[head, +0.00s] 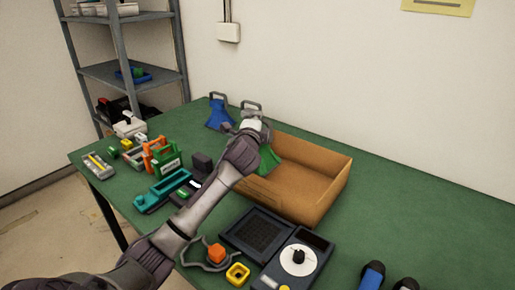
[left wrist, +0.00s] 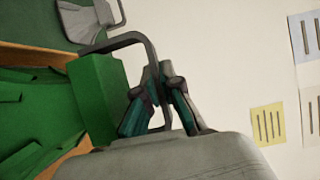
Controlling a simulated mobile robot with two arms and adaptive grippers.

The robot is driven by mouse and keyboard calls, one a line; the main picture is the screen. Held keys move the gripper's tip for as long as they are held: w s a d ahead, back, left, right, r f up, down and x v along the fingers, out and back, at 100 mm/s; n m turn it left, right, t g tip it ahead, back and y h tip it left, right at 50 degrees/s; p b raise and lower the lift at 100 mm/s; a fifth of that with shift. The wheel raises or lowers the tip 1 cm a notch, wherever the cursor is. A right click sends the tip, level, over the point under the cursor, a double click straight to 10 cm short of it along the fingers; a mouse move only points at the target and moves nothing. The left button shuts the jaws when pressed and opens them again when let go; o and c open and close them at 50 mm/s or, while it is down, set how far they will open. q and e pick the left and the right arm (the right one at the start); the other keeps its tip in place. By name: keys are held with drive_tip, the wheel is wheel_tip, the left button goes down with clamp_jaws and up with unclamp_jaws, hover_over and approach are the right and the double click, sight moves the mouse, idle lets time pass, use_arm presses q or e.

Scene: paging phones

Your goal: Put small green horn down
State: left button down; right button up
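The small green horn (head: 269,159) hangs under my left gripper (head: 254,128) at the left end of the cardboard box, partly hidden by my arm. In the left wrist view its green body (left wrist: 98,90) and grey loop handle show close up. My left gripper's fingers (left wrist: 162,85) are close together around the handle. I cannot tell whether the horn's lower end touches anything. A blue horn (head: 217,114) stands upright behind, to the left. A grey horn (left wrist: 84,22) shows beyond the green one, its handle behind the gripper in the head view.
The open cardboard box (head: 318,194) looks empty where visible. Toolboxes (head: 165,160), a teal device (head: 163,189) and small items crowd the left table. A dark device with a white dial (head: 298,260) stands in front.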

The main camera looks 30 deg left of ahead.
use_arm(q)
wheel_tip(320, 180, down, 9)
drive_tip(key=shift+r+b, duration=0.15)
drive_tip(key=shift+b, duration=0.3)
drive_tip(key=c, duration=1.8)
unclamp_jaws()
drive_tip(key=shift+f, duration=0.2)
drive_tip(key=o, duration=0.5)
